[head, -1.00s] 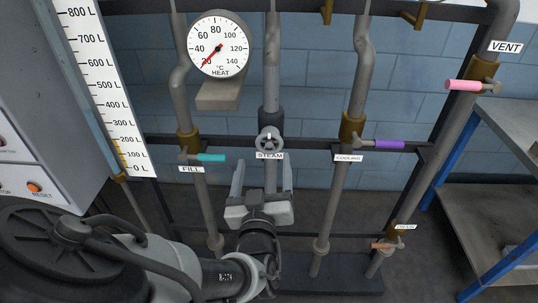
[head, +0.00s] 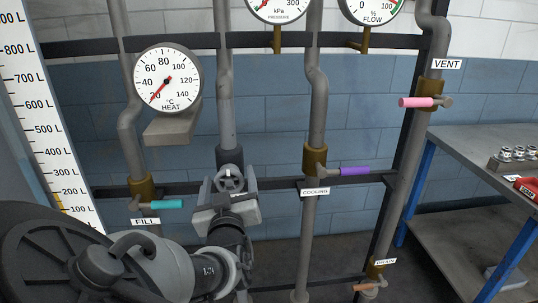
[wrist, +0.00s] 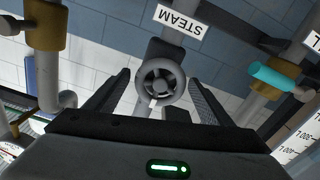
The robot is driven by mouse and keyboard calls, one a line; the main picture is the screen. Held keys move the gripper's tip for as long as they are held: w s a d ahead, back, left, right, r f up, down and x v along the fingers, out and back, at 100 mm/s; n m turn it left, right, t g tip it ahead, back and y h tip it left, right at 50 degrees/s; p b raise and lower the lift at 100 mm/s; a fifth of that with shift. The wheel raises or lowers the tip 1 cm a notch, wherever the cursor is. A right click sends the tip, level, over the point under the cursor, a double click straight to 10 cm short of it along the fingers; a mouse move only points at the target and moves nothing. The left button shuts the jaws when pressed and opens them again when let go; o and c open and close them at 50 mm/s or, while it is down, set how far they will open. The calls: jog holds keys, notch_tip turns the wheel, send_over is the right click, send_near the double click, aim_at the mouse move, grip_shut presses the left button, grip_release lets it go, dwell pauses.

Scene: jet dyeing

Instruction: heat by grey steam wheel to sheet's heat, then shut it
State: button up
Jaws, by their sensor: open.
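The grey steam wheel (head: 230,179) sits on the middle-left pipe, with my gripper (head: 228,186) right in front of it. In the wrist view the wheel (wrist: 161,83) lies between the two open fingers of my gripper (wrist: 162,98), with room on both sides; I see no contact. A white mark shows on its rim. The STEAM label (wrist: 180,21) is beside it in the wrist view and hidden in the head view. The round HEAT gauge (head: 167,80) has its red needle at about 20 °C. No sheet is visible.
The teal fill lever (head: 167,204) is left of the wheel, the purple cooling lever (head: 355,171) right. The pink vent lever (head: 417,102) and orange drain lever (head: 366,287) are further right. A level scale (head: 50,130) stands left, a workbench (head: 470,145) right.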

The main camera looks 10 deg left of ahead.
jog(key=c, duration=1)
jog(key=shift+c, duration=0.2)
